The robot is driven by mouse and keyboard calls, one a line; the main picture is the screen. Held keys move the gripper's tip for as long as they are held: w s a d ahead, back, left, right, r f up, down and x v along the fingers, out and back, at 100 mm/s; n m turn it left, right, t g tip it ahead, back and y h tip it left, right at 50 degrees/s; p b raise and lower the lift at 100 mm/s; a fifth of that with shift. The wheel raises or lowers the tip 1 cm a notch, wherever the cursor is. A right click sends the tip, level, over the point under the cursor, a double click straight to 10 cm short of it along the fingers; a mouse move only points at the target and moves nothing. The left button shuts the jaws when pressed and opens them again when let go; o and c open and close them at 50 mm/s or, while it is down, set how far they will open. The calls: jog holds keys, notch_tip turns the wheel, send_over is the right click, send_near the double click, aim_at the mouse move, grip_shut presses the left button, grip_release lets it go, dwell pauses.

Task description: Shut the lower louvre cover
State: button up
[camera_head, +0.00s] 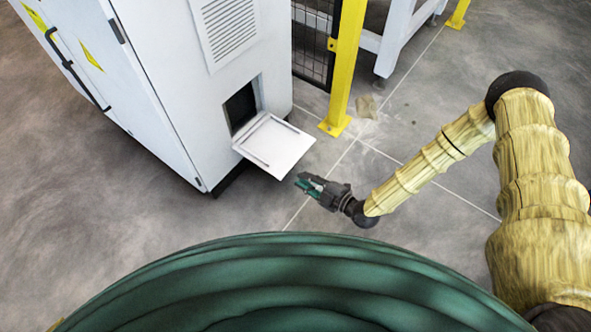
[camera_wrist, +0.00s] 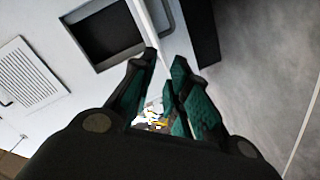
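The lower louvre cover (camera_head: 274,145) is a white flap. It hangs open from the lower front of the white cabinet, sticking out below a dark square opening (camera_head: 241,106). In the wrist view the cover (camera_wrist: 150,20) shows nearly edge-on beside the dark opening (camera_wrist: 103,34). My gripper (camera_head: 303,183), with green finger pads, is just below and right of the cover's outer edge in the head view. In the wrist view my gripper (camera_wrist: 165,58) has its fingers apart with nothing held between them. Whether a fingertip touches the cover cannot be told.
An upper louvre grille (camera_head: 228,28) is on the cabinet (camera_head: 165,70) above the opening. A yellow post (camera_head: 344,70) and a black mesh fence (camera_head: 313,45) stand right of the cabinet. The grey floor (camera_head: 420,120) around my gripper is clear.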

aim_at(296, 161)
jog(key=w+d+f+n+t+y+b, duration=0.25)
jog(key=w+d+f+n+b, duration=0.25)
jog(key=f+n+b, duration=0.3)
jog(key=shift+y, duration=0.45)
jog(key=shift+r+b+x, duration=0.2)
jog(key=shift+b+x, duration=1.25)
jog(key=shift+x, duration=1.35)
jog(key=shift+r+b+x, duration=0.2)
jog(key=shift+b+x, duration=1.2)
jog(key=shift+x, duration=1.35)
grip_shut()
